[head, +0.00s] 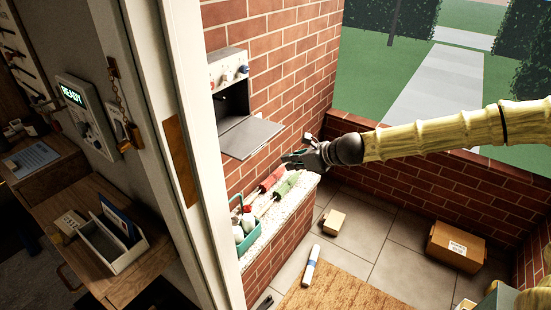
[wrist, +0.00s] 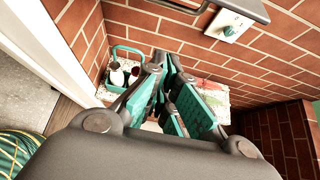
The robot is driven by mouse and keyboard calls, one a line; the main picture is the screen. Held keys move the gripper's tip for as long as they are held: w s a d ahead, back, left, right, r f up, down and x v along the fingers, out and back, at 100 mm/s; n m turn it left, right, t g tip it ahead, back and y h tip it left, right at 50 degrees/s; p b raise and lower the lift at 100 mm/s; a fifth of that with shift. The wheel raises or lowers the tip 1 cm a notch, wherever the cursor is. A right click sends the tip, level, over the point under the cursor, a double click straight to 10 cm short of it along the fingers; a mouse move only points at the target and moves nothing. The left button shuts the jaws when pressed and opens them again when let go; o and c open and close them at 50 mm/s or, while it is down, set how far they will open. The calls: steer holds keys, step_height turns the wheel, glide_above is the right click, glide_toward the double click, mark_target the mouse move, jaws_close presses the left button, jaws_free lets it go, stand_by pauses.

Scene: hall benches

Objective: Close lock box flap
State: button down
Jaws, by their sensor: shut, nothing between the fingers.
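The lock box (head: 229,72) is a grey metal box on the brick wall in the head view, with a dark opening. Its flap (head: 250,137) is open, sticking out roughly level from the lower edge of the opening. My gripper (head: 290,159) is shut and empty, just right of the flap's outer edge and above the ledge. A small gap seems to show between them. In the wrist view my gripper (wrist: 162,65) has teal finger pads pointing toward the wall and ledge. A grey edge at the top of that view, probably the flap (wrist: 240,7), is only partly in frame.
A white plate with a green knob (wrist: 229,27) is on the wall. A door frame (head: 190,130) stands left. Cartons (head: 456,246) lie on the floor.

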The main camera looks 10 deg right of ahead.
steer(key=w+a+f+p, duration=0.2)
steer(key=w+a, duration=0.4)
steer(key=shift+w+a+p, duration=0.25)
steer(key=shift+a+p, duration=0.05)
stand_by(0.8)
steer(key=shift+r, duration=0.15)
